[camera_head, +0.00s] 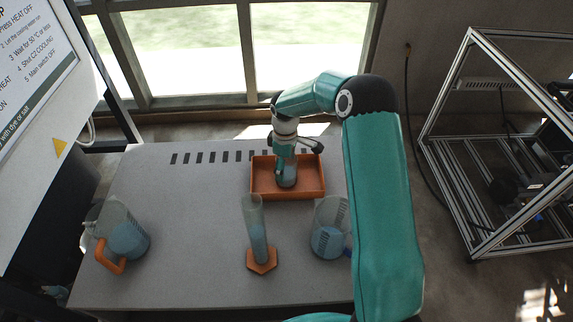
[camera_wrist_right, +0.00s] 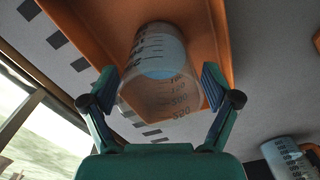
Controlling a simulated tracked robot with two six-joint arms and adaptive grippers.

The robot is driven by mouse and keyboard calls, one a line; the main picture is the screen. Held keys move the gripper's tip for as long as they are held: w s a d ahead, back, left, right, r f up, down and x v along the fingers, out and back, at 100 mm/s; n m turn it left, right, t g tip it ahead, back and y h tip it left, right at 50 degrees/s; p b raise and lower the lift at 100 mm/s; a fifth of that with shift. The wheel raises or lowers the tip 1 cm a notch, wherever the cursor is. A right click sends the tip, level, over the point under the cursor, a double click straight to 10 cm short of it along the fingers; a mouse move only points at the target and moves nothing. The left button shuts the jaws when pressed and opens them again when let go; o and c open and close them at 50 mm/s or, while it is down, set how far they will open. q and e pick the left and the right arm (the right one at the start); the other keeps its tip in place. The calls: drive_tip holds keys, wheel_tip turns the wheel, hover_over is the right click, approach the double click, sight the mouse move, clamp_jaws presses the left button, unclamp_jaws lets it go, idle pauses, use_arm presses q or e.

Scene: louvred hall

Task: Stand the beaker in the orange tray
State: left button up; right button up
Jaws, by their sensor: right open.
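The beaker (camera_head: 288,177), clear with blue liquid, is upright inside the orange tray (camera_head: 303,193), in its left half. My right gripper (camera_head: 286,165) reaches down into the tray around the beaker's upper part. In the right wrist view the beaker (camera_wrist_right: 158,75) shows its printed scale and lies between the two fingers of the open right gripper (camera_wrist_right: 165,88). The fingertips are close to its sides; I cannot tell whether they touch. The tray (camera_wrist_right: 85,28) spreads behind it. My left gripper is not in view.
On the grey table (camera_head: 190,240) stand a jug with an orange handle (camera_head: 126,240), a tall cylinder with an orange foot (camera_head: 258,235) and a vessel with blue liquid (camera_head: 328,232) beside my right arm. The table's left centre is clear. A metal frame (camera_head: 470,150) stands right.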

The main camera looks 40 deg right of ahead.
wheel_tip(320, 180, up, 12)
drive_tip(key=shift+b, duration=0.45)
drive_tip(key=shift+f, duration=0.1)
